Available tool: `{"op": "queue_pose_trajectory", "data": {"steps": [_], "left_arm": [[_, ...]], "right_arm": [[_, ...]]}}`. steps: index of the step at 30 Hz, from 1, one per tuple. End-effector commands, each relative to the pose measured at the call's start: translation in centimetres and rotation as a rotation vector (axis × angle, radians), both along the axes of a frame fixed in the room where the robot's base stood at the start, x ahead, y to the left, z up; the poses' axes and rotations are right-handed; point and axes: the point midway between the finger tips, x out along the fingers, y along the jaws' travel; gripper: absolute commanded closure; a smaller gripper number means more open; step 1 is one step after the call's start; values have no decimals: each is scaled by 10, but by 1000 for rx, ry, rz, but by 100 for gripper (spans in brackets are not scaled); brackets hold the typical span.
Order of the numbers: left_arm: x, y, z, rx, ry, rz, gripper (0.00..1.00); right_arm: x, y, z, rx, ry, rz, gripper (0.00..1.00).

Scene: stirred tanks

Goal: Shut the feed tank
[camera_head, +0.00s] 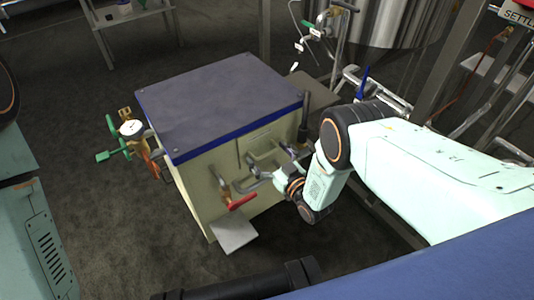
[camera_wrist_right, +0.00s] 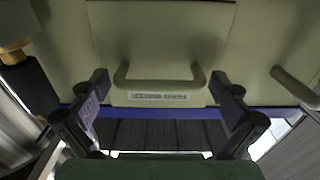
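A beige cabinet-like unit with a blue top (camera_head: 220,100) stands in the middle of the head view; no readable label shows whether it is the feed tank. My right gripper (camera_head: 258,172) is at its front face. In the right wrist view, the open fingers of my right gripper (camera_wrist_right: 163,100) stand on either side of a beige U-shaped handle (camera_wrist_right: 122,76) with a small unreadable label behind it. I cannot tell if the fingers touch the handle. A valve with a red lever (camera_head: 241,201) is left of the gripper. My left gripper is not in view.
A gauge (camera_head: 131,128) and green-handled valves (camera_head: 104,156) stick out at the unit's left. A second handle (camera_wrist_right: 293,86) shows in the wrist view. A steel vessel (camera_head: 400,22) and piping stand behind right. Dark floor is free at the left.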

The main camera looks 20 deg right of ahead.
Motion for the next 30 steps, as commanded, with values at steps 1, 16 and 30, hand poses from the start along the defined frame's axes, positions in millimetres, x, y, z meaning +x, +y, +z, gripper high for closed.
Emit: {"op": "queue_pose_trajectory", "data": {"steps": [1,16,30], "left_arm": [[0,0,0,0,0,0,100],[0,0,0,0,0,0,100],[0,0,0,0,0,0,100]], "right_arm": [[0,0,0,0,1,0,0],[-46,-18,-2,-1,6,-2,0],[-111,-41,0,1,1,-1,0]]}}
